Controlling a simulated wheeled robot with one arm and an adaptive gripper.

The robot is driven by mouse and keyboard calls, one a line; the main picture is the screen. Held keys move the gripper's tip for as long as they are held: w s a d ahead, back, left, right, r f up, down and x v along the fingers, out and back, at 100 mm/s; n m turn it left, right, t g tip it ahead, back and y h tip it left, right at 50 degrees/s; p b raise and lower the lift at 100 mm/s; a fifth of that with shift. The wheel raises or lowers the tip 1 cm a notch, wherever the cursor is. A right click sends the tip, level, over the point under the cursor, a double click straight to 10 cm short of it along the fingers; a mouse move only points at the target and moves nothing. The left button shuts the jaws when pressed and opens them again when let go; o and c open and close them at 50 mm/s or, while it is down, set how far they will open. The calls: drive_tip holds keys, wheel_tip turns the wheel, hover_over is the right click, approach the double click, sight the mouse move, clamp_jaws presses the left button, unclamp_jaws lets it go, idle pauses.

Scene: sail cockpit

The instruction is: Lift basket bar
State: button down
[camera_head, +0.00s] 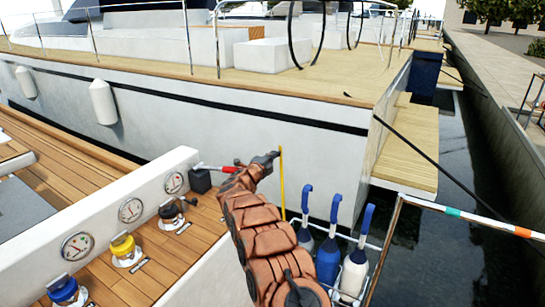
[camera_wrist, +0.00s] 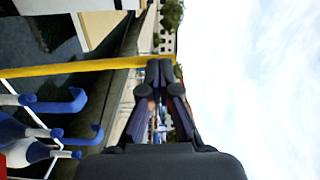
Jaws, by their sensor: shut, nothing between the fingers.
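A thin yellow bar (camera_head: 282,185) stands upright at the edge of the deck in the head view, beside a white wire basket (camera_head: 345,297). My gripper (camera_head: 273,157) is at the bar's upper end. In the wrist view, the yellow bar (camera_wrist: 75,68) runs in from the left edge and its end passes behind my fingertips (camera_wrist: 159,68). The fingers are shut with nothing between them. I cannot tell whether they touch the bar. The basket holds several white and blue fenders (camera_head: 328,258) with blue loops on top. My arm hides part of the basket's left side.
A red-handled winch (camera_head: 201,180) is left of my gripper on the cockpit coaming. Gauges (camera_head: 131,210) and coloured winches (camera_head: 123,249) line the near deck. A neighbouring white hull (camera_head: 230,125) lies beyond. A striped pole (camera_head: 470,217) and open water are at right.

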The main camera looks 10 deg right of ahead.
drive_tip(key=shift+s+d, duration=0.1)
drive_tip(key=shift+d, duration=0.35)
drive_tip(key=shift+s+d+b, duration=0.3)
drive_tip(key=shift+b, duration=0.45)
drive_tip(key=s+d+r+b+v, duration=0.1)
drive_tip(key=b+v, duration=0.4)
drive_tip(key=v, duration=0.6)
drive_tip(key=shift+s+d, duration=0.15)
drive_tip(key=shift+s, duration=0.15)
